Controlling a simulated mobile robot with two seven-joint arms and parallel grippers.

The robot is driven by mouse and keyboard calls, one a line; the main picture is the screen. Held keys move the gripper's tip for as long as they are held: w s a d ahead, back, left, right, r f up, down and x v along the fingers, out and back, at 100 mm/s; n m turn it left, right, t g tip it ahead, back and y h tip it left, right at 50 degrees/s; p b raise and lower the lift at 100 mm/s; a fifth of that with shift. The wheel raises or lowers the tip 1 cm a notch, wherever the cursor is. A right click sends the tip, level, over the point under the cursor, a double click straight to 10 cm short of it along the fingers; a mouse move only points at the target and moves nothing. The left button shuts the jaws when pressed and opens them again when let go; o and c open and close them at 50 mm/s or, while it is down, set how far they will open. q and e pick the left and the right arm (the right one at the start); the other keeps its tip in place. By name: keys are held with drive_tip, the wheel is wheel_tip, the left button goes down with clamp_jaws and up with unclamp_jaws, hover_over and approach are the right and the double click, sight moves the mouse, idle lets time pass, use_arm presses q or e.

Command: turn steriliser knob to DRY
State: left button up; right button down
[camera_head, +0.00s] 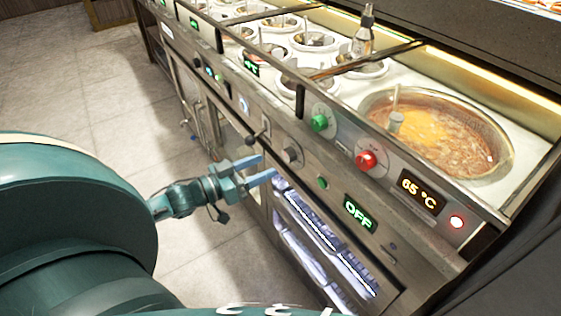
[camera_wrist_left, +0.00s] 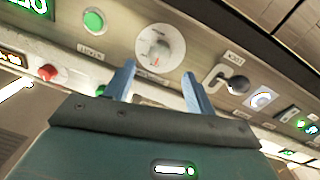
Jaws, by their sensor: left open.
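The steriliser knob (camera_head: 292,153) is a grey dial on the steel front panel, left of a green button (camera_head: 322,182) and a display (camera_head: 359,214) reading OFF. In the left wrist view the knob (camera_wrist_left: 160,48) has a pale round face; its marks are too small to read. My left gripper (camera_head: 262,169) is open and empty, its two blue fingers pointing at the panel, a little left of and below the knob in the head view. In the left wrist view the fingertips (camera_wrist_left: 157,72) lie either side of the knob's lower part, apparently short of it. My right gripper is not in view.
A black-tipped lever (camera_head: 258,133) sits close left of the knob. Above are a green knob (camera_head: 319,122), a red knob (camera_head: 366,160) and a 65 °C display (camera_head: 418,191). A large sauce well (camera_head: 492,125) is set in the counter. Open floor (camera_head: 90,95) lies left.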

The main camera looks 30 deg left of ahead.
sight(285, 157)
use_arm(q)
drive_tip(key=b+x, duration=0.1)
drive_tip(key=x, duration=0.5)
drive_tip(key=shift+c, duration=0.5)
drive_tip(key=c, duration=0.9)
drive_tip(key=shift+o, duration=0.2)
